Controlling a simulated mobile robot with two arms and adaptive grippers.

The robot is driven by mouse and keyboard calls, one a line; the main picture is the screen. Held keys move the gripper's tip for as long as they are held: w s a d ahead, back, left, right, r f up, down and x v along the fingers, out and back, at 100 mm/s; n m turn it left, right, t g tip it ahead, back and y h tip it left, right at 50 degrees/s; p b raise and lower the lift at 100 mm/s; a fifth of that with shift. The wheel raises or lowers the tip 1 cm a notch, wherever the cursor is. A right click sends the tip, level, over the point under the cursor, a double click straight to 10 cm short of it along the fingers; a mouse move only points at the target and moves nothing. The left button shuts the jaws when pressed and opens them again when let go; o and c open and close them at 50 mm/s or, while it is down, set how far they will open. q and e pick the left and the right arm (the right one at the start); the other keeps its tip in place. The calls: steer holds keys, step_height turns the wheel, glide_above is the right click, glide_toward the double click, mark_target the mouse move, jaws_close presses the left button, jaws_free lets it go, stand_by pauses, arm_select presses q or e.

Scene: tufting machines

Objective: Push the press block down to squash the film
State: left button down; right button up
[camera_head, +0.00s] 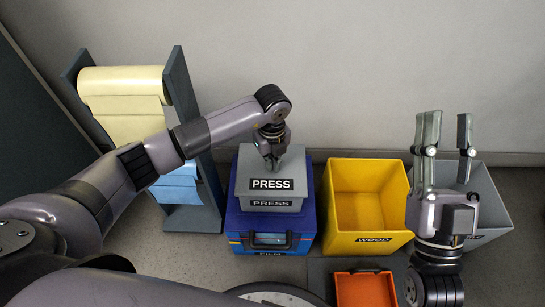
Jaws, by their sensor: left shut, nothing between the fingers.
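The press block (242,183) is grey with a black and white PRESS label on its front. It sits at the top of a blue box (233,228) whose front carries a partly cut-off FILM label. A second PRESS label shows just below the first. My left gripper (272,166) points down with its fingers shut at the top of the press block; whether they touch it I cannot tell. My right gripper (446,118) is open and empty, its fingers pointing up in front of the grey bin. Any film inside the blue box is hidden.
A yellow bin (370,215) labelled WOOD stands right of the blue box, with a grey bin (490,200) beyond it. An orange tray (365,289) lies in front. A rack (185,110) with a cream roll (122,88) and blue material stands at the left. A wall is behind.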

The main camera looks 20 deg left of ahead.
arm_select(q)
steer(key=shift+r+p, duration=0.45)
steer(key=shift+r, duration=0.2)
steer(key=shift+r+p, duration=0.4)
steer(key=shift+r, duration=0.05)
arm_select(e)
steer(key=w+f+g+h, duration=0.1)
steer(key=w+f+g, duration=0.2)
steer(key=f+g, duration=0.2)
steer(key=shift+w+f+h, duration=0.3)
steer(key=shift+f, duration=0.9)
